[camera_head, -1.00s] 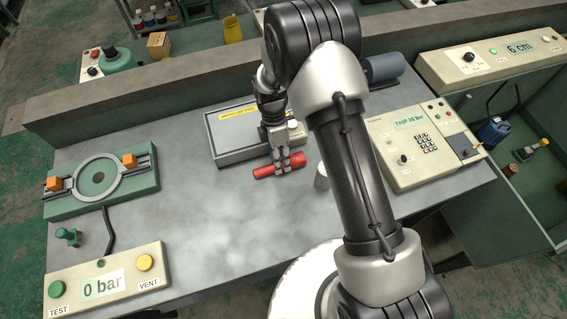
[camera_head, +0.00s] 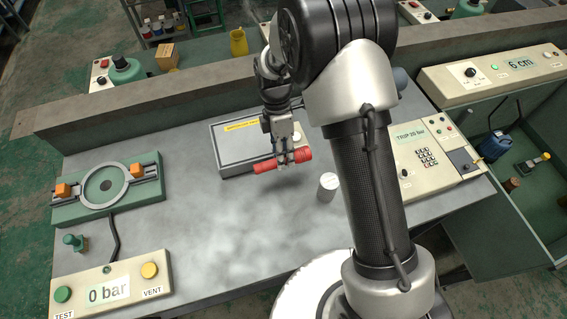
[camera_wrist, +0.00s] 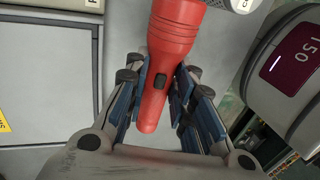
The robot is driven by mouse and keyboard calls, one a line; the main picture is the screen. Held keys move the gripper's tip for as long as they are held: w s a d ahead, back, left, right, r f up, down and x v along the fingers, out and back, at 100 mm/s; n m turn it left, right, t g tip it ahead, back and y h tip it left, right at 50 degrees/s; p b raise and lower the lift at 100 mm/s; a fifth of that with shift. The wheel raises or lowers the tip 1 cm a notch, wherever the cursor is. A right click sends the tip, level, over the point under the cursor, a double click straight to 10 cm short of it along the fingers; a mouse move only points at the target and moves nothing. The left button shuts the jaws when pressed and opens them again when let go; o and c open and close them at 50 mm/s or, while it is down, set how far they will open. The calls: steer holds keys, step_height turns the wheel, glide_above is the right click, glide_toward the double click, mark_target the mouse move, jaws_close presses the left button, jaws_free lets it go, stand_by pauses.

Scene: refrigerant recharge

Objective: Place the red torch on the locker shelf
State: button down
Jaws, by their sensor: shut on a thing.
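The red torch (camera_head: 268,165) is held across my gripper (camera_head: 284,160), a little above the grey bench top. In the wrist view the red torch (camera_wrist: 172,50) lies between the blue-padded fingers of my gripper (camera_wrist: 160,95), with its wide head away from the palm and a dark switch on its body. My gripper is shut on it. I cannot identify a locker shelf in these views.
A grey box (camera_head: 229,150) with a yellow label stands just behind the torch. A white cylinder (camera_head: 327,187) stands to the right. A beige control panel (camera_head: 425,150) is farther right, a green ring fixture (camera_head: 75,207) at left. The bench front middle is clear.

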mark_target(308, 156)
steer(key=shift+m, duration=0.7)
steer(key=r, duration=0.6)
steer(key=r+p, duration=0.1)
steer(key=r, duration=0.2)
steer(key=shift+d+r, duration=0.2)
steer(key=shift+d, duration=0.2)
steer(key=d+f+m+y+b, duration=0.1)
steer(key=d+m, duration=0.1)
steer(key=m, duration=0.1)
steer(key=d+f+m+y, duration=0.1)
steer(key=d+m, duration=0.1)
steer(key=m, duration=0.1)
steer(key=d+f+m+y+b, duration=0.1)
steer(key=m, duration=0.3)
steer(key=shift+s+d+f+t+b, duration=0.15)
steer(key=shift+d+f+t+b, duration=0.15)
steer(key=shift+d, duration=0.1)
steer(key=d+f+m+t+y+b, duration=0.1)
steer(key=d+f+m+t, duration=0.1)
steer(key=d+m, duration=0.4)
steer(key=m, duration=0.3)
steer(key=shift+s+f+m+t+y+b, duration=0.15)
steer(key=shift+s+m+t+y+b, duration=0.15)
steer(key=shift+m+t+b, duration=0.1)
steer(key=shift+w, duration=0.1)
